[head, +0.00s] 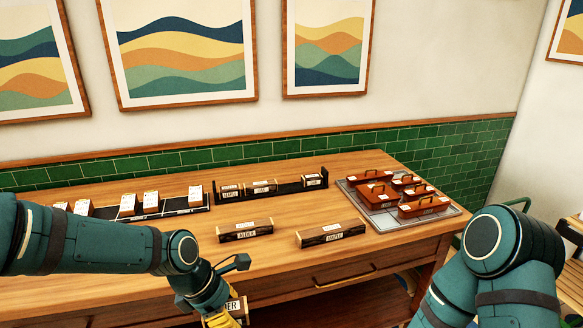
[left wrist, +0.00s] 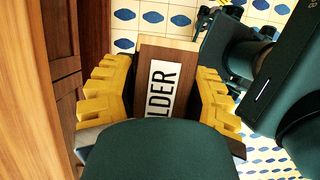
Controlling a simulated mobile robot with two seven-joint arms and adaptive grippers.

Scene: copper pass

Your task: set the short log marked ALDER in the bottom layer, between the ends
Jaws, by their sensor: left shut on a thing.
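My left gripper (head: 228,316) is low at the bottom edge of the head view, in front of the table. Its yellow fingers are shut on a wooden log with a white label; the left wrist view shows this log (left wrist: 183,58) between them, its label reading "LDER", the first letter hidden. A dark rack (head: 290,187) stands at the back of the table. Its bottom layer holds a log at the left end, one beside it and one at the right end (head: 313,180), with a gap before the right one. My right gripper is out of view.
A log marked ALDER (head: 244,231) and a longer log marked MAPLE (head: 331,235) lie on the table in front of the rack. A tray (head: 383,225) with several reddish handled boxes is at right. A dark strip (head: 181,211) with several labelled blocks is at left.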

